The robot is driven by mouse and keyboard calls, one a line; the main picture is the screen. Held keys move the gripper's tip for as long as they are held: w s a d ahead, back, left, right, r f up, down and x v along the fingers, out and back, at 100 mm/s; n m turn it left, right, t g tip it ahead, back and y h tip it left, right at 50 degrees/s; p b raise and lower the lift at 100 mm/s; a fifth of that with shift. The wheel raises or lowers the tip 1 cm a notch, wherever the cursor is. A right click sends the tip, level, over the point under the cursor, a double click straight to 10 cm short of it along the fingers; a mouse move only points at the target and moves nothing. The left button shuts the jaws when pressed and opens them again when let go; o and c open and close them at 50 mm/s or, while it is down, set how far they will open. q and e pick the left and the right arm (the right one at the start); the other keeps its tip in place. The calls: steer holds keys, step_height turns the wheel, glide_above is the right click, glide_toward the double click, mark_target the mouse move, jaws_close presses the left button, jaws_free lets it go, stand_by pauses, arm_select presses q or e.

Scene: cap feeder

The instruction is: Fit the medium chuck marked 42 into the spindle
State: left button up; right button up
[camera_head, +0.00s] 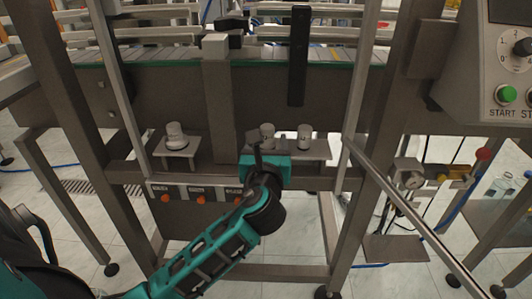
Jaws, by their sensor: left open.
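Three pale, capped cylinders that look like chucks stand upright under the machine. One chuck (175,136) is on a small plate at the left. A second chuck (267,133) and a third chuck (304,137) are on a wider shelf (319,151) to the right. Their markings are too small to read, so I cannot tell which is 42. My left gripper (259,148) is open at the front of the wider shelf, close to the second chuck and partly covering it. I cannot tell whether they touch. I cannot clearly identify the spindle. My right gripper is not in view.
A conveyor (160,62) runs across above the shelves. Slanted metal posts (352,100) frame the opening. A bar with orange knobs (199,193) is below the left plate. A control panel (506,75) is at upper right. A gap lies between the left plate and wider shelf.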

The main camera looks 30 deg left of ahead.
mark_target(267, 127)
arm_select(q)
steer(key=shift+w+a+r, duration=0.2)
steer(key=shift+w+a, duration=0.3)
steer(key=shift+w, duration=0.25)
steer(key=shift+p+x, duration=0.5)
steer(key=shift+x, duration=0.7)
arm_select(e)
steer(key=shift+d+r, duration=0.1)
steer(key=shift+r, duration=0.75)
arm_select(q)
steer(key=shift+f, duration=0.1)
steer(key=shift+c, duration=0.3)
